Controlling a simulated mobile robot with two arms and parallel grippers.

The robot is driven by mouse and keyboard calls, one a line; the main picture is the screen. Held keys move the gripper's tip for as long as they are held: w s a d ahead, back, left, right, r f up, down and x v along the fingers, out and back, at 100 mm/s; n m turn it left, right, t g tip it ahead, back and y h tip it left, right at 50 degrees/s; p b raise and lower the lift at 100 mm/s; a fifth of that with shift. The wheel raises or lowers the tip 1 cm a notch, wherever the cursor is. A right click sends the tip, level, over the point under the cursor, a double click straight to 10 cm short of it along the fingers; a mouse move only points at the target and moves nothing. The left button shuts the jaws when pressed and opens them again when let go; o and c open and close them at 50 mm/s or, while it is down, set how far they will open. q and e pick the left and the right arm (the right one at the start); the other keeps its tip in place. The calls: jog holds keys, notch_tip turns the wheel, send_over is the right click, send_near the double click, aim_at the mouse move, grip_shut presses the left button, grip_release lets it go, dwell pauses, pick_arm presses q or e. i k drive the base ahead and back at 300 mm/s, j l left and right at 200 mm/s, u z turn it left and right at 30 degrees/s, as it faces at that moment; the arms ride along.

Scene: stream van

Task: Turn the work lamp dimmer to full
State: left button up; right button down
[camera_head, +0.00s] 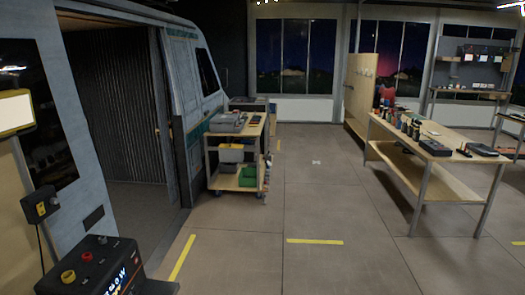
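Neither of my grippers is in view.
A black unit with red and yellow knobs (90,265) stands at the bottom left. The van (182,85) has an open side doorway. A loaded wooden cart (237,150) stands beside it. A workbench (440,165) is at right. The middle floor (310,200) is clear.

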aim_at(52, 201)
jog(key=u, duration=1.4)
